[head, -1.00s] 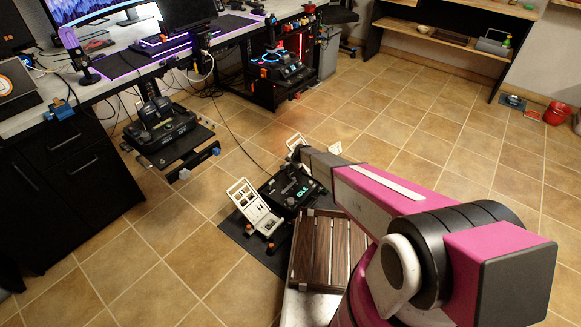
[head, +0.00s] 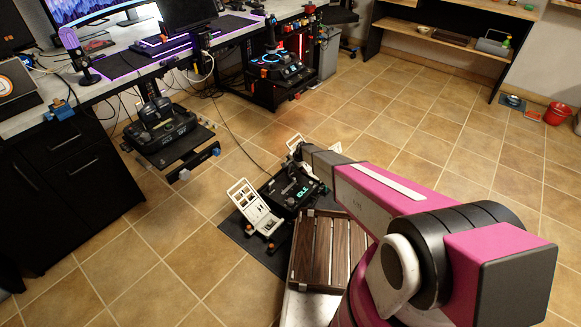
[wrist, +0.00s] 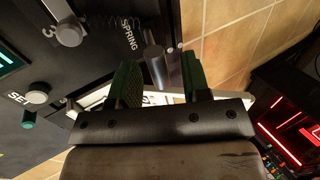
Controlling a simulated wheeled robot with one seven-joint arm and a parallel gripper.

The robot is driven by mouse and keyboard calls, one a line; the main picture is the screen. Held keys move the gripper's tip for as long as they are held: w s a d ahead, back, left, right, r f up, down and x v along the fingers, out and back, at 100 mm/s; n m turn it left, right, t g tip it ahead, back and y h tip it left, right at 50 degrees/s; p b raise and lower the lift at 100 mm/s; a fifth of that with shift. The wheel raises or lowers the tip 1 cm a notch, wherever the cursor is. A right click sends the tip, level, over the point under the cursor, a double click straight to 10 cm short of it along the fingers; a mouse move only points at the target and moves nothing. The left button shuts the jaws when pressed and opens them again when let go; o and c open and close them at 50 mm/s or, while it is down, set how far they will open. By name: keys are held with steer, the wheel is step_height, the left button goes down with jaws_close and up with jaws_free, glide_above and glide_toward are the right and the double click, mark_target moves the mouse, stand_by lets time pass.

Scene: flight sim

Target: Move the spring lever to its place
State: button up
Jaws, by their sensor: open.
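The spring lever (wrist: 156,68) shows in the wrist view as a grey cylindrical knob beside the "SPRING" label (wrist: 131,25) on a dark panel (wrist: 95,60). My gripper (wrist: 159,76) is open, with one green finger on each side of the knob. The knob appears between the fingers, with a gap to the right one; I cannot tell whether the left one touches it. In the head view the dark control box (head: 292,187) with its green "IDLE" display stands on the floor, and my arm reaches over its far side. The lever is too small to make out there.
A white slotted frame (head: 254,207) stands at the box's left. A wooden slatted crate (head: 318,252) is in front of it. The wrist view shows another knob (wrist: 68,34) marked "3" and a "SEL" knob (wrist: 37,93). Tiled floor (head: 430,125) is open to the right.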

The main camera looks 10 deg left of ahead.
steer(key=v, duration=0.8)
steer(key=s+d+r+n+g+h, duration=0.2)
steer(key=s+d+r+n+h, duration=0.2)
steer(key=s+d+r, duration=2.6)
steer(key=shift+s+d+r+n+g+h, duration=0.35)
steer(key=shift+s+r+n+g, duration=0.1)
steer(key=shift+r+n, duration=0.55)
steer(key=shift+f, duration=0.1)
